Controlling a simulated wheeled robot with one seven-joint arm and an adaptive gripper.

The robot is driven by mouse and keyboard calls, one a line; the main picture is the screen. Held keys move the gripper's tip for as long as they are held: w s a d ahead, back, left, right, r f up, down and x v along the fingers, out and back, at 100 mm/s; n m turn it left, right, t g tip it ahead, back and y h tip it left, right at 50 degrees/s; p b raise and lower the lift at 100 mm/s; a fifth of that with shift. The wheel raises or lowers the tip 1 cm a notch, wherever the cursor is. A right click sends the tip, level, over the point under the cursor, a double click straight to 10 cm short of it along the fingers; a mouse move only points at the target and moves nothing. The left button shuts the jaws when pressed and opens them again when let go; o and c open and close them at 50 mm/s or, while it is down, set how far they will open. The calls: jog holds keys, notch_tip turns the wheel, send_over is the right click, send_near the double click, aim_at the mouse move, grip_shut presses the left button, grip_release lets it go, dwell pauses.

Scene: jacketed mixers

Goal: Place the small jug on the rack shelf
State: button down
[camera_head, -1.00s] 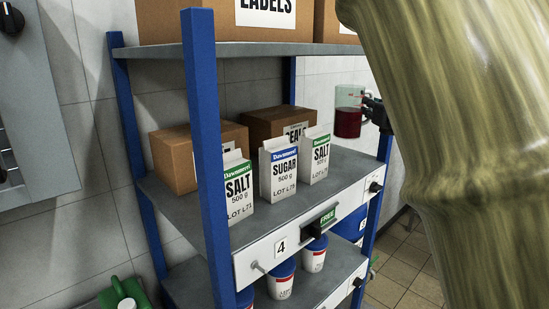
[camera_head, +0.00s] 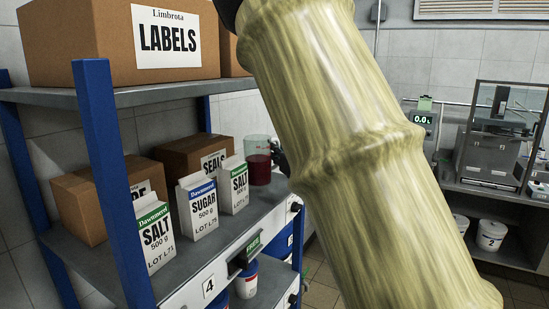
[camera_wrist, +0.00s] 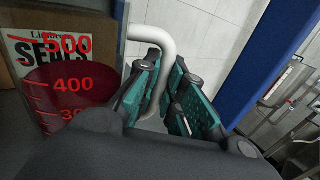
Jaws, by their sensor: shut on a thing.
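The small jug (camera_head: 258,162) is clear with red liquid in it. It is upright at the right end of the rack's middle shelf (camera_head: 222,238), just right of the cartons. I cannot tell whether its base touches the shelf. In the wrist view the jug (camera_wrist: 68,95) shows its red scale marks, and its pale handle (camera_wrist: 152,36) runs between the teal finger pads. My gripper (camera_wrist: 168,95) is shut on that handle. In the head view my gripper (camera_head: 279,158) is dark, small and partly hidden by my arm.
Salt (camera_head: 155,235), sugar (camera_head: 198,208) and another salt carton (camera_head: 234,187) stand along the shelf's front. Brown boxes (camera_head: 185,157) stand behind them. A blue post (camera_head: 112,185) rises at the front left. The upper shelf (camera_head: 150,91) is overhead. Scales and equipment (camera_head: 490,150) stand at right.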

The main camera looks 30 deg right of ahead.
jog(key=f, duration=0.1)
jog(key=d+f, duration=0.1)
jog(key=shift+w+f+p, duration=0.25)
jog(key=shift+f+p, duration=0.05)
jog(key=shift+f, duration=0.05)
jog(key=shift+w+a+f, duration=0.1)
jog(key=shift+a, duration=0.05)
jog(key=shift+s+a+r, duration=0.25)
jog(key=shift+s+a, duration=0.05)
jog(key=c, duration=2)
grip_release()
jog(key=shift+d+f, duration=0.15)
jog(key=shift+f, duration=0.05)
jog(key=o, duration=0.5)
jog(key=shift+w+d, duration=0.1)
jog(key=shift+w, duration=0.05)
jog(key=shift+r, duration=0.1)
jog(key=shift+r, duration=0.1)
